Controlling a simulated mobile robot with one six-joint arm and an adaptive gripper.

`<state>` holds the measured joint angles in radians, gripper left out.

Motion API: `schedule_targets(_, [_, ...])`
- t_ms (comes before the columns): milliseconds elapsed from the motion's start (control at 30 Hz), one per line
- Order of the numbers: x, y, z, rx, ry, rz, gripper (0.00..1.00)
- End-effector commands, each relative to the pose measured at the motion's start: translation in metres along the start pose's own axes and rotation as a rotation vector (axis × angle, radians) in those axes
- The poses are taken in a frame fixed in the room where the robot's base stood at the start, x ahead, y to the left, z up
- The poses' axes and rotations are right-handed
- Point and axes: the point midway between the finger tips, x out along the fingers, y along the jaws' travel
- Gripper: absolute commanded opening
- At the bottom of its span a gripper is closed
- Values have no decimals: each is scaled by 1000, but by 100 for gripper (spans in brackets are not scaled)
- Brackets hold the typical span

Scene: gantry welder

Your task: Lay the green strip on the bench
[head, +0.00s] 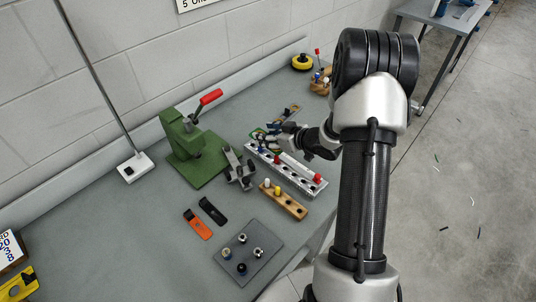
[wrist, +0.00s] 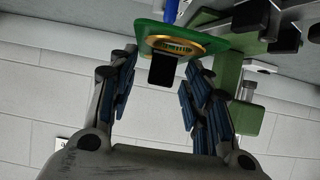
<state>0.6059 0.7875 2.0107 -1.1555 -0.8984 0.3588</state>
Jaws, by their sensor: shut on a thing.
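The green strip (wrist: 146,34) shows at the top of the wrist view, with a gold ring and a black block on its near side. My gripper (wrist: 162,68) is around it, its blue-padded fingers on either side of the black block. The exact contact at the fingertips is hard to see. In the head view my gripper (head: 278,138) is over the bench (head: 120,235), behind the white perforated rail. There the strip is mostly hidden among the fingers. I cannot tell its height above the bench.
A green press (head: 188,142) with a red handle stands left of my gripper. A white rail (head: 310,184), a wooden block (head: 292,205) and a grey plate (head: 268,240) with several knobs lie in front. Orange (head: 198,226) and black (head: 212,210) strips lie left. The bench's left front is bare.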

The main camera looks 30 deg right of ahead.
Motion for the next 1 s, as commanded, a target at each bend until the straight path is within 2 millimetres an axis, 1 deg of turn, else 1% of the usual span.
schedule_targets(33, [7,0,13,3,-1,0,29])
schedule_targets(100, [12,0,22,2,0,-1,29])
schedule_targets(367, [21,0,38,1,1,0,29])
schedule_targets(500, [31,0,57,2,-1,-1,29])
schedule_targets(567, [34,0,63,2,-1,-1,29])
schedule_targets(833, [35,0,63,0,1,1,29])
schedule_targets(1000, [38,0,68,0,1,1,29])
